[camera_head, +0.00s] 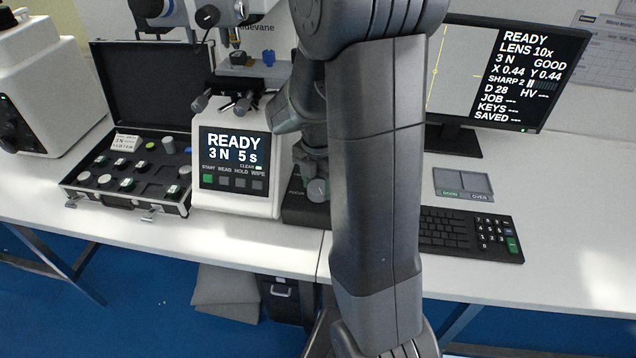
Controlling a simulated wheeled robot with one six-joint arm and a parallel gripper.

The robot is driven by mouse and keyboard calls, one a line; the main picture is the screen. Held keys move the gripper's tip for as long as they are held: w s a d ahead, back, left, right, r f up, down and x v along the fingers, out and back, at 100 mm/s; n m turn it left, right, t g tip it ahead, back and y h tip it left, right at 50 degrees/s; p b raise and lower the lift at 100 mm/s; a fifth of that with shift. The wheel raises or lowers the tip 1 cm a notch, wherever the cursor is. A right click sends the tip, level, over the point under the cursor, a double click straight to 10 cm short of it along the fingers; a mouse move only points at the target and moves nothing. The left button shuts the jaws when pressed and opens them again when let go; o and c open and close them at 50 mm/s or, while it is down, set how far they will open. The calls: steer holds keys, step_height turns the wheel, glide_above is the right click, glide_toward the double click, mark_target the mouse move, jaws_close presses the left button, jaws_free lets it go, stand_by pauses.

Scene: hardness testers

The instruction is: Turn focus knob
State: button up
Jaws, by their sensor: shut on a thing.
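The focus knob (318,190) is a small grey round knob on a dark block at the right side of the white hardness tester (233,197). My gripper (314,177) points down at it from above and is shut on it. The fingertips are small here and partly hidden by my own arm, which crosses the middle of the view. The tester's panel (234,146) reads READY, 3 N, 5 s. The monitor (505,75) at the right reads READY, LENS 10x, GOOD, SHARP 2, and shows yellow crosshair lines on grey.
An open black case (150,95) with several small pieces stands left of the tester. A keyboard (470,235) and a grey two-part pad (463,184) lie at the right. A white machine (50,75) stands at far left. The white table's (575,270) right front is clear.

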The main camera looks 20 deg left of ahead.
mark_target(318, 187)
steer(key=o, duration=1)
steer(key=shift+r, duration=0.15)
step_height(318, 187, up, 14)
steer(key=shift+f, duration=0.2)
